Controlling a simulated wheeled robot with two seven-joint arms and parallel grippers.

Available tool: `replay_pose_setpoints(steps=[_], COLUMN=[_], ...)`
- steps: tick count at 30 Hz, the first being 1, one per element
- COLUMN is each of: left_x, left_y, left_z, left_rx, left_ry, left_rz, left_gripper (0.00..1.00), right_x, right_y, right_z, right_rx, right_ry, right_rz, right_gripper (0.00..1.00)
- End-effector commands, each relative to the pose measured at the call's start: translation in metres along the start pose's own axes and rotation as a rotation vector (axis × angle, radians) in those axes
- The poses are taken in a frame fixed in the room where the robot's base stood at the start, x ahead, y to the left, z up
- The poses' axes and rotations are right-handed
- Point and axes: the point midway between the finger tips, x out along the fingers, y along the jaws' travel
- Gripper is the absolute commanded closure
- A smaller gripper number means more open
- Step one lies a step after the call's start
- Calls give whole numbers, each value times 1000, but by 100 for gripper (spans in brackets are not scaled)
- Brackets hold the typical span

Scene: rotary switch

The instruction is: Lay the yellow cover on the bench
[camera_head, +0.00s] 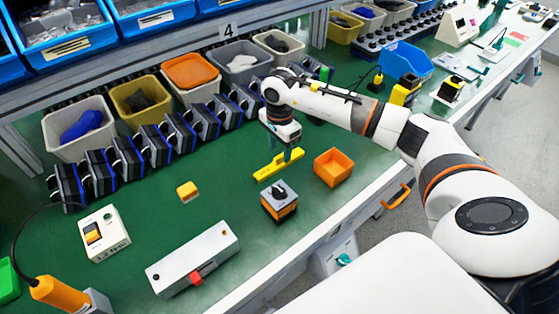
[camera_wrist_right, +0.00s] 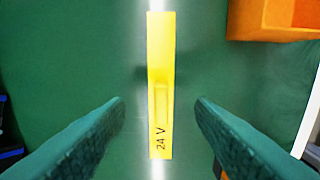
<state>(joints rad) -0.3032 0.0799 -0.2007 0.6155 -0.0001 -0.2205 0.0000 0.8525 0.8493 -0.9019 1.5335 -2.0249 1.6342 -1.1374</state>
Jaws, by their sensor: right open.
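The yellow cover (camera_head: 277,166), a long bar with a raised grip, lies on the green bench (camera_head: 235,190) behind the rotary switch. In the right wrist view the cover (camera_wrist_right: 160,60) runs up the middle and is marked 24 V. My right gripper (camera_head: 290,153) is just above the cover near its right end. Its two green fingers are open, one on each side of the cover and apart from it in the wrist view. The rotary switch (camera_head: 279,203), orange and grey with a black knob, stands in front of the cover. My left gripper is not in view.
An orange tray (camera_head: 333,167) stands right of the cover. A small yellow block (camera_head: 187,191), a grey box with a red part (camera_head: 193,260) and a white switch box (camera_head: 104,235) are to the left. Bins and black-blue units line the back. Green bench between them is bare.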

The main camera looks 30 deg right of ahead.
Motion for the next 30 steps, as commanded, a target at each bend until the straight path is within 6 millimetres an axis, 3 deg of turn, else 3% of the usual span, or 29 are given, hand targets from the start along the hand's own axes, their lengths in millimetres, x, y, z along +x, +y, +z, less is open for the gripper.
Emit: replay_pose_setpoints(steps=[9,17,26,30], left_x=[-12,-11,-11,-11], left_y=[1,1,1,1], left_z=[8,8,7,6], left_rx=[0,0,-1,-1], left_ry=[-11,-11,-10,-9], left_rz=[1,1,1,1], left_gripper=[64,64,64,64], right_x=[43,46,46,46], right_y=[-1,-1,-1,-1], right_z=[-2,-1,-1,-1], right_rx=[0,0,0,0], right_ry=[2,0,0,0], right_rz=[-2,1,1,1], right_gripper=[50,50,97,100])
